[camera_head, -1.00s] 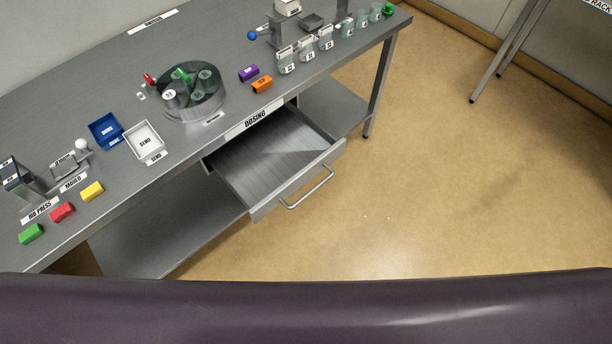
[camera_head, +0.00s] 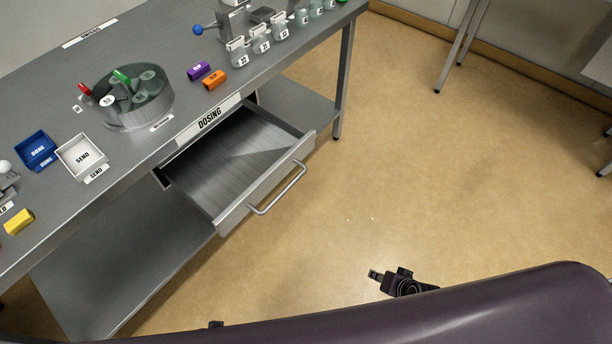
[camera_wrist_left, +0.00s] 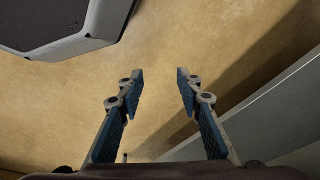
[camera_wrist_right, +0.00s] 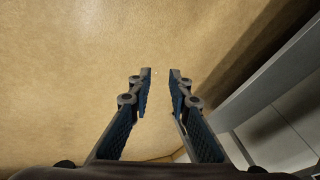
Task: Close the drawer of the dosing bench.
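The grey metal drawer (camera_head: 231,213) of the dosing bench (camera_head: 110,165) is pulled well out under the DOSING label (camera_head: 209,119). Its inside looks empty, and its bar handle (camera_head: 279,190) faces the floor side. My right gripper (camera_head: 376,275) is low in the head view, to the right of and apart from the handle. In the right wrist view its fingers (camera_wrist_right: 157,76) are apart with nothing between them. My left gripper (camera_wrist_left: 160,76) is open and empty over the floor in the left wrist view. In the head view it is mostly hidden.
On the bench top stand a round carousel (camera_head: 132,97), a white SEND tray (camera_head: 82,157), a blue DONE tray (camera_head: 37,150) and several jars. A lower shelf (camera_head: 120,260) runs under the drawer. The floor (camera_head: 400,180) right of the drawer is clear.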

